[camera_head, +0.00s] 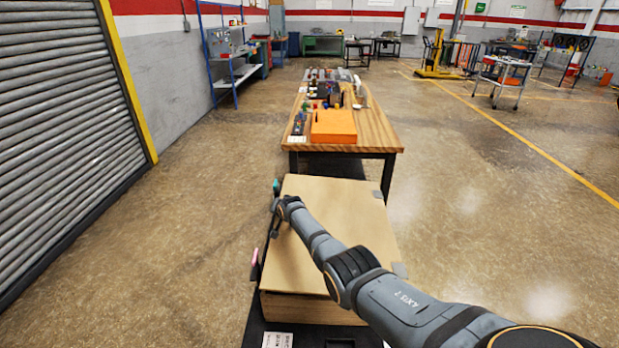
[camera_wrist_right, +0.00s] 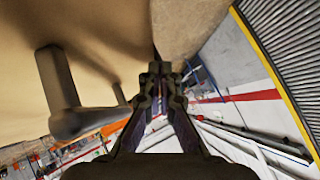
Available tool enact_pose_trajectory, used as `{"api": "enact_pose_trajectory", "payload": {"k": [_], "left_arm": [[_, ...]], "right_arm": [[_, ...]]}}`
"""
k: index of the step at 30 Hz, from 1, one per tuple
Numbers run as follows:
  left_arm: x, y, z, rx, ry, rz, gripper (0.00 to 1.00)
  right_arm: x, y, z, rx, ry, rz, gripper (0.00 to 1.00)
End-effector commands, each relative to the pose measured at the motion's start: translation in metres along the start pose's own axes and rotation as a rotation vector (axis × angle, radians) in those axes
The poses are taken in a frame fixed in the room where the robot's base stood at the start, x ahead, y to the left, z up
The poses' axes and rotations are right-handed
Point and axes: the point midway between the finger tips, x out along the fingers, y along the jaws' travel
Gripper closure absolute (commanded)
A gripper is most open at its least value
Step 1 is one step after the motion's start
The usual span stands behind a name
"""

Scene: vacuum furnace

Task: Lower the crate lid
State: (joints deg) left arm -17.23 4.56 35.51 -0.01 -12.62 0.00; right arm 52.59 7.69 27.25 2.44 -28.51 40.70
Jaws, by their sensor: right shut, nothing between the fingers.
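The crate (camera_head: 312,309) stands low in front of me in the head view. Its tan lid (camera_head: 335,225) lies over the top and looks flat or nearly so; I cannot tell whether it is fully seated. My right gripper (camera_wrist_right: 160,70) is shut and empty, close beside the panel and apart from the handle. My left gripper is not in view.
A wooden workbench (camera_head: 382,138) with an orange case (camera_head: 334,125) and several small items stands just behind the crate. A roller shutter (camera_head: 60,110) is at the left.

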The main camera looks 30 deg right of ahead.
Motion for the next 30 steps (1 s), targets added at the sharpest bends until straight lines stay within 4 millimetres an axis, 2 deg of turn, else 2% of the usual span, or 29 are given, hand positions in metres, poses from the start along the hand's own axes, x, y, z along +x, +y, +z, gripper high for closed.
{"api": "enact_pose_trajectory", "payload": {"k": [6,7,10,15,21,24,30], "left_arm": [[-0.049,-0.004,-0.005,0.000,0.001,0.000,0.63],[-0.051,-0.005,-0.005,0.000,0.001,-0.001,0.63],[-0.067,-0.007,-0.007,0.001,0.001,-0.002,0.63],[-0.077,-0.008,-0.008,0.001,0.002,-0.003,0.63],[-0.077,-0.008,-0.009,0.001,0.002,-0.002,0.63],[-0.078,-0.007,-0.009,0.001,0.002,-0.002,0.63],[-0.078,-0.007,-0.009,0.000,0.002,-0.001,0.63]], "right_arm": [[-0.033,-0.022,-0.039,-0.001,0.002,-0.002,1.00],[-0.035,-0.020,-0.033,-0.003,-0.001,-0.001,1.00],[-0.051,-0.024,-0.030,-0.002,-0.002,-0.001,1.00],[-0.076,-0.030,-0.027,-0.002,0.000,-0.002,1.00],[-0.103,-0.038,-0.024,-0.002,0.001,-0.002,1.00],[-0.112,-0.040,-0.023,-0.001,0.000,-0.002,1.00],[-0.118,-0.042,-0.023,-0.001,0.000,-0.001,1.00]]}}
